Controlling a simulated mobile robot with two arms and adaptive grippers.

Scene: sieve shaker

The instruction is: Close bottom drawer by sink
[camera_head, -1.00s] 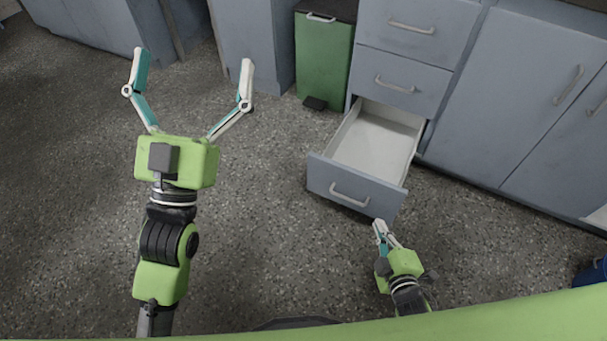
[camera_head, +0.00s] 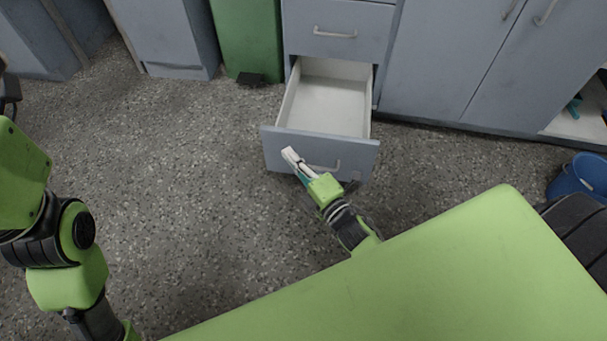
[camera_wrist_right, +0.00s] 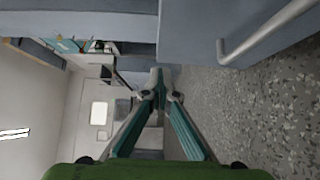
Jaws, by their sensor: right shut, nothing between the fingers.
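The bottom drawer (camera_head: 330,110) is pulled out and empty, with a white inside and a blue-grey front. Its front shows at the upper right of the right wrist view (camera_wrist_right: 200,35), with its metal handle (camera_wrist_right: 262,38). My right gripper (camera_head: 290,155) is shut and empty. In the head view its fingertips overlap the left part of the drawer front. In the right wrist view the shut fingertips (camera_wrist_right: 158,78) are by the edge of the drawer front; I cannot tell whether they touch. My left arm is at the left edge of the head view, and its fingers are out of frame.
A green pedal bin (camera_head: 246,40) stands left of the drawer column. Closed cabinet doors (camera_head: 455,60) are to the right, with an open compartment (camera_head: 585,115) further right. A blue bucket (camera_head: 580,178) stands at the right. The speckled floor (camera_head: 180,170) left of the drawer is clear.

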